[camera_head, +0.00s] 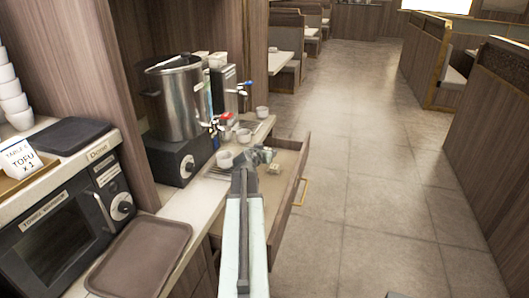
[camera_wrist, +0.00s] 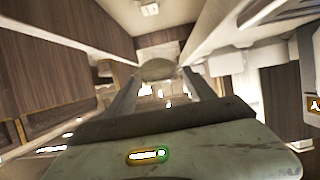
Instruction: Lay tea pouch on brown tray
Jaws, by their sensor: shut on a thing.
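The brown tray (camera_head: 140,257) lies flat and empty on the counter at the lower left of the head view, in front of the microwave. My gripper (camera_head: 262,155) is over the open drawer, to the right of and beyond the tray. In the wrist view my gripper (camera_wrist: 158,82) is shut on a rounded beige-grey thing, which looks like the tea pouch (camera_wrist: 157,69). It sits between the fingertips. In the head view the pouch is hard to tell from the fingers.
The open drawer (camera_head: 290,208) juts over the aisle and holds a small pale item (camera_head: 273,169). White cups (camera_head: 225,159), a metal urn (camera_head: 178,100) and a microwave (camera_head: 65,230) line the counter. A dark tray (camera_head: 72,135) lies on the shelf above. The floor on the right is clear.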

